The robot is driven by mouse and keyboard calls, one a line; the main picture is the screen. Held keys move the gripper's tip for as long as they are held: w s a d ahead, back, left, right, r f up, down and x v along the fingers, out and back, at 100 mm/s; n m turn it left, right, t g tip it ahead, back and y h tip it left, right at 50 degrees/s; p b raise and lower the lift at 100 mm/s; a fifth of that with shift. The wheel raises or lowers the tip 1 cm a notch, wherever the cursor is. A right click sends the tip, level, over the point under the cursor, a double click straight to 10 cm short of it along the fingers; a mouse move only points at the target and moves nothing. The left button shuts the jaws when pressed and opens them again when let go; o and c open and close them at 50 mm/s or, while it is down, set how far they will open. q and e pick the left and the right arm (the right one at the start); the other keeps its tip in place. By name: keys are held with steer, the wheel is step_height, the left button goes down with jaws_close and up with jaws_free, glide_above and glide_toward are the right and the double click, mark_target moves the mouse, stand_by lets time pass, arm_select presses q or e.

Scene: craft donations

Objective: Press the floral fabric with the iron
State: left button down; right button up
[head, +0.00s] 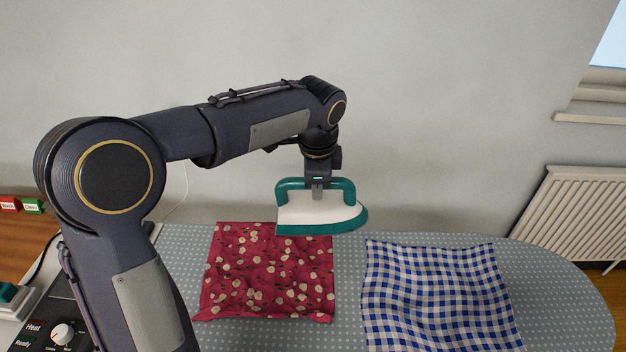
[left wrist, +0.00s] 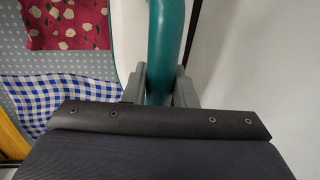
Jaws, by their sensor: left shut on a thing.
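The iron (head: 318,212) is white with a teal handle and teal base. My left gripper (head: 318,189) is shut on its handle and holds the iron level, in front of the far edge of the floral fabric in the head view. The iron's handle (left wrist: 166,45) also runs between the fingers in the left wrist view. The floral fabric (head: 265,285) is red with cream flowers and lies wrinkled on the ironing board; it shows at the top left of the left wrist view (left wrist: 70,25). Exact height of the iron above the fabric is hard to tell. My right gripper is not in view.
A blue and white checked cloth (head: 435,295) lies on the dotted ironing board (head: 560,300), right of the floral fabric. A panel with a dial (head: 62,334) stands at lower left. Two small red and green blocks (head: 31,206) sit far left. A radiator (head: 580,215) and wall are behind.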

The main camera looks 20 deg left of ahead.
mark_target(323, 201)
arm_select(q)
steer(key=shift+w+d, duration=0.4)
steer(key=shift+w+d+f+m+b, duration=0.1)
steer(key=shift+d+f+m+b, duration=0.1)
steer(key=shift+f+m+b, duration=0.2)
step_height(323, 201, down, 6)
steer(key=b, duration=0.5)
steer(key=shift+r, duration=0.2)
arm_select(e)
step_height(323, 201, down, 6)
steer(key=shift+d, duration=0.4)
arm_select(q)
steer(key=shift+f+b, duration=0.15)
steer(key=shift+b, duration=0.15)
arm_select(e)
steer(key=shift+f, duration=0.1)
arm_select(q)
steer(key=shift+f, duration=0.25)
steer(key=s+a, duration=0.3)
steer(key=a, duration=1)
steer(key=shift+s+a, duration=0.25)
steer(key=shift+s, duration=0.15)
steer(key=shift+f, duration=0.1)
